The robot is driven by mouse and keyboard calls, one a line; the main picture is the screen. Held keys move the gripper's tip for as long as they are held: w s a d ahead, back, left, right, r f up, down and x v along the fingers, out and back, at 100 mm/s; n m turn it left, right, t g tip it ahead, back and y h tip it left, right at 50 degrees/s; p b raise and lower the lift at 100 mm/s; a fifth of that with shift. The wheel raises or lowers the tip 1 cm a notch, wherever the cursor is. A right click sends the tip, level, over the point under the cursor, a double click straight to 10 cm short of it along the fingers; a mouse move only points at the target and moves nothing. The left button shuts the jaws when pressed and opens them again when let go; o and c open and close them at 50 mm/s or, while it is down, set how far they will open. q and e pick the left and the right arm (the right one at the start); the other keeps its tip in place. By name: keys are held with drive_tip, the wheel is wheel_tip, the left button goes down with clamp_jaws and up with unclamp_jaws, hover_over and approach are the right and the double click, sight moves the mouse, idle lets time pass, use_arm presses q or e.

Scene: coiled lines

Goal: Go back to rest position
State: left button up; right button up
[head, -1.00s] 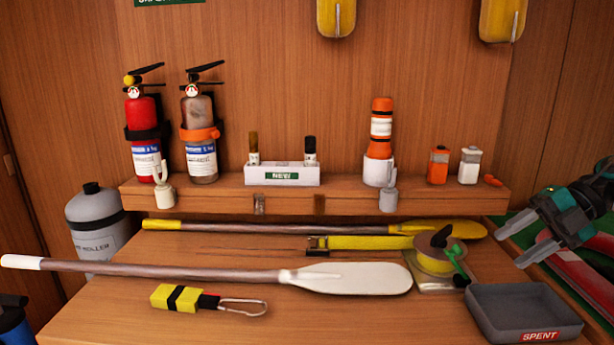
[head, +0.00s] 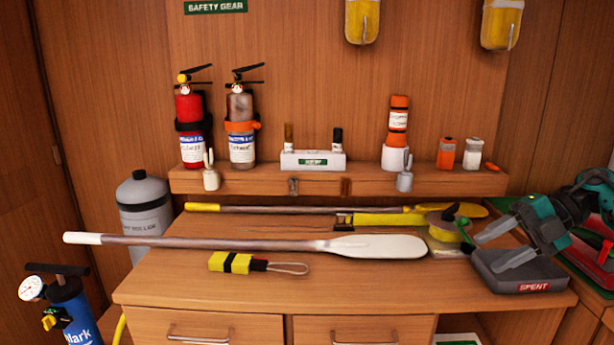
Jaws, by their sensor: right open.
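My right gripper (head: 498,248) comes in from the right edge in the head view. Its two grey fingers are spread apart with nothing between them. They show in front of the dark grey SPENT tray (head: 522,287) and cover part of its far side; I cannot tell how high above it they are. My left gripper is not in view.
A white-bladed paddle (head: 375,246) and a yellow-black float (head: 231,262) lie on the bench. A reel (head: 445,228) lies close left of my fingers. The shelf (head: 360,184) holds two extinguishers (head: 190,125) (head: 240,125). A blue pump (head: 72,312) stands front left. The bench front is clear.

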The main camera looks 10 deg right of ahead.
drive_tip(key=w+a+f+m+t+y, duration=0.15)
drive_tip(key=a+f+m+t, duration=0.45)
drive_tip(key=a, duration=0.6)
drive_tip(key=w+a+f+m+t+y, duration=0.15)
drive_tip(key=a+f+m+t, duration=0.3)
drive_tip(key=a+f, duration=0.5)
drive_tip(key=s+a+f+m+g+h, duration=0.2)
drive_tip(key=s+a+f+m+h, duration=0.2)
drive_tip(key=s+f+m+h, duration=0.7)
drive_tip(key=s+f+m, duration=0.5)
drive_tip(key=s, duration=0.2)
drive_tip(key=shift+s+f+h, duration=0.15)
drive_tip(key=shift+s+h, duration=0.15)
